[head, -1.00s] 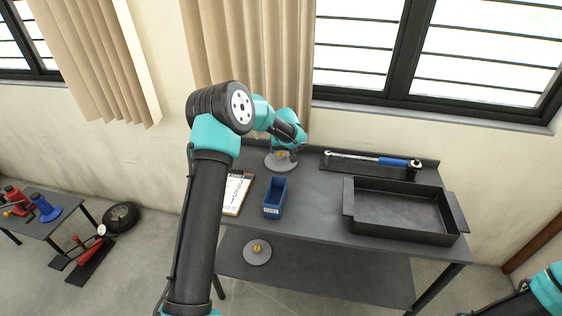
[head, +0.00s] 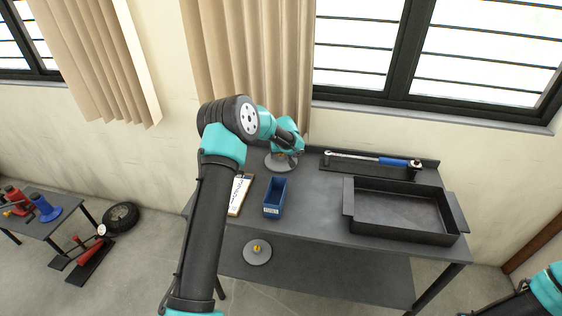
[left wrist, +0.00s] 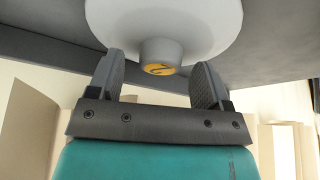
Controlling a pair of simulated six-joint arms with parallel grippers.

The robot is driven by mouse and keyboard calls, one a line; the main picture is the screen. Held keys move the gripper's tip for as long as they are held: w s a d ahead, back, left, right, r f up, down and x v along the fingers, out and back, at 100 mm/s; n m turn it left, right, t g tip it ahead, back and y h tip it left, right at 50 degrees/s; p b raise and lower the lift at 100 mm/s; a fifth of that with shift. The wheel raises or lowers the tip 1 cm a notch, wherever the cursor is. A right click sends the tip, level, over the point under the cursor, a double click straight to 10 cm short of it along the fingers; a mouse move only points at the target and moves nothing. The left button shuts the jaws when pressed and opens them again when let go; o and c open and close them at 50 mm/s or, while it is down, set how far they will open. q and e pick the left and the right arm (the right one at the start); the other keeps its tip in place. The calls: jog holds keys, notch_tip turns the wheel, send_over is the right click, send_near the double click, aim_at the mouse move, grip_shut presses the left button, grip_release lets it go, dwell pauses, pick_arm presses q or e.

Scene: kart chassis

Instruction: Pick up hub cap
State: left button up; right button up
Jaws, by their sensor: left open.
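A round grey hub cap (head: 277,163) with a yellow-topped centre knob sits at the back left of the dark table. My left gripper (head: 285,152) is over it, partly hidden behind my own wrist. In the left wrist view, the hub cap's pale disc (left wrist: 165,22) fills the top. Its knob (left wrist: 160,55) stands between the two open fingers of my left gripper (left wrist: 158,77), with a gap on each side. A second similar hub cap (head: 257,256) lies on the lower shelf. My right arm shows only at the bottom right; its gripper is outside the view.
A blue bin (head: 274,197) and a clipboard (head: 239,195) are in front of the hub cap. A torque wrench (head: 365,159) lies on a dark holder at the back. A black tray (head: 400,238) takes up the table's right side. The wall and curtain are close behind.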

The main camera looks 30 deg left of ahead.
pick_arm(q)
jog(key=c, duration=1)
jog(key=shift+c, duration=0.3)
jog(key=shift+r, duration=0.15)
